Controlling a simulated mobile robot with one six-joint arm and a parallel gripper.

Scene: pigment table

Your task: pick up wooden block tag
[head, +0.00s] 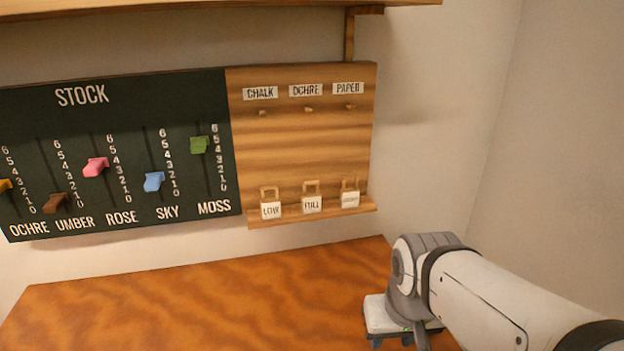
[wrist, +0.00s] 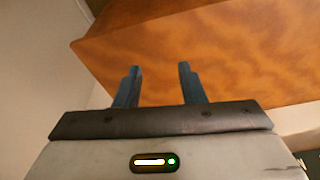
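Several small white tags with wooden loop handles stand on the ledge of a wooden board on the wall: LOW (head: 271,210), FULL (head: 313,204) and one with unreadable lettering (head: 350,199). None of them shows in the wrist view. My gripper (wrist: 160,68) is open and empty, its two blue fingers apart. In the head view it is at the lower right, low by the table's right edge and well below the tags, its fingers partly cut off by the frame.
The wooden board (head: 300,150) has pegs under labels CHALK, OCHRE and PAPER. A dark STOCK board (head: 120,120) with coloured sliders hangs to its left. A shelf (head: 200,12) runs above. The visible part of the brown table (head: 200,300) is bare.

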